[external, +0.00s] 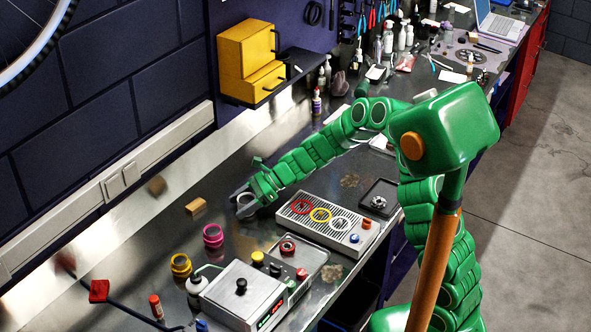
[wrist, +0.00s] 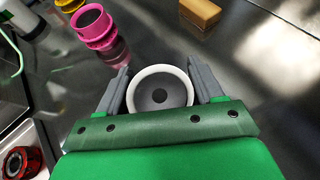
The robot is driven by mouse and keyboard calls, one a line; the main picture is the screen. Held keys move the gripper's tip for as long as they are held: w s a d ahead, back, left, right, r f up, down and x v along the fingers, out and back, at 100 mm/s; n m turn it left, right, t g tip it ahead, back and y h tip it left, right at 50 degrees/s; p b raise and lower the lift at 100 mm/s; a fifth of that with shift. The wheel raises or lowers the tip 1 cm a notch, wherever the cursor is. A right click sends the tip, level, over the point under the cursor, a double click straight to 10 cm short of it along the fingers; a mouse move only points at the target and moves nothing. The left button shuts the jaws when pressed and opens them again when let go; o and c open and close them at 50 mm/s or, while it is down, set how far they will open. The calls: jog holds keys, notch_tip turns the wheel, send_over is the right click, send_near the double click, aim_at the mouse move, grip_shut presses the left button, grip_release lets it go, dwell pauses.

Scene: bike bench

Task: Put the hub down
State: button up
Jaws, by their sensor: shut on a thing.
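My gripper (external: 243,203) is shut on the hub, a white round piece with a grey inside and a dark centre. In the wrist view the hub (wrist: 160,88) sits between the two grey fingers of my gripper (wrist: 160,90), one on each side. In the external view the hub is small and partly covered by the fingers, just above or on the dark metal bench (external: 228,275). I cannot tell whether its underside touches the bench.
A pink spool-shaped part (external: 213,237) and a yellow one (external: 180,266) stand nearer the camera. A wooden block (external: 196,206) lies left of my gripper. A slotted tray with coloured rings (external: 328,221) is to the right. Bare bench lies between these.

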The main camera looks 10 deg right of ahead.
jog(key=o, duration=1.2)
jog(key=shift+f, duration=0.15)
jog(key=shift+r, duration=0.2)
jog(key=v, duration=1.2)
jog(key=shift+d, duration=0.1)
